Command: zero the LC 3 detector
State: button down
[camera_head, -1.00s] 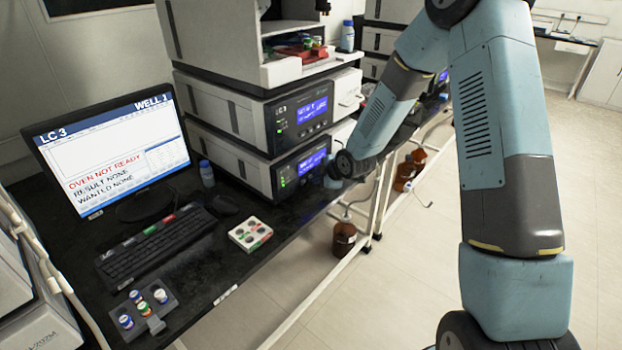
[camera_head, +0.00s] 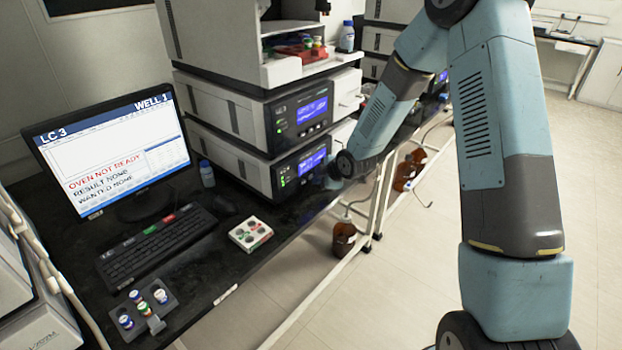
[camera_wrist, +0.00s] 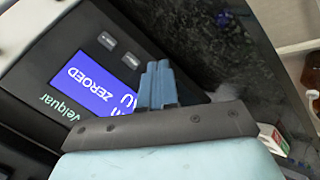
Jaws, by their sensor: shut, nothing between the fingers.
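The LC 3 stack shows in the head view, with an upper module (camera_head: 275,122) marked LC 3 and a lower module (camera_head: 262,170), each with a lit blue display. In the wrist view a detector front (camera_wrist: 45,75) marked Velquar fills the left side. Its blue display (camera_wrist: 92,88) appears upside down and reads ZEROED, with AU partly hidden. Two grey buttons (camera_wrist: 131,61) sit beside the display. My gripper (camera_wrist: 157,66) is shut and empty, its fingertips close to the nearer button; I cannot tell whether they touch. In the head view my arm mostly hides it.
A monitor (camera_head: 105,150) reads LC 3, WELL 1, OVEN NOT READY, RESULT NONE, WANTED NONE. A keyboard (camera_head: 155,243), a white vial tray (camera_head: 250,234) and a dark vial rack (camera_head: 148,305) lie on the bench. Brown bottles (camera_head: 344,240) stand below, beyond its edge.

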jog(key=shift+s+d, duration=0.35)
jog(key=s+d, duration=0.1)
jog(key=d, duration=0.1)
jog(key=s+d, duration=0.2)
dwell(0.7)
dwell(0.4)
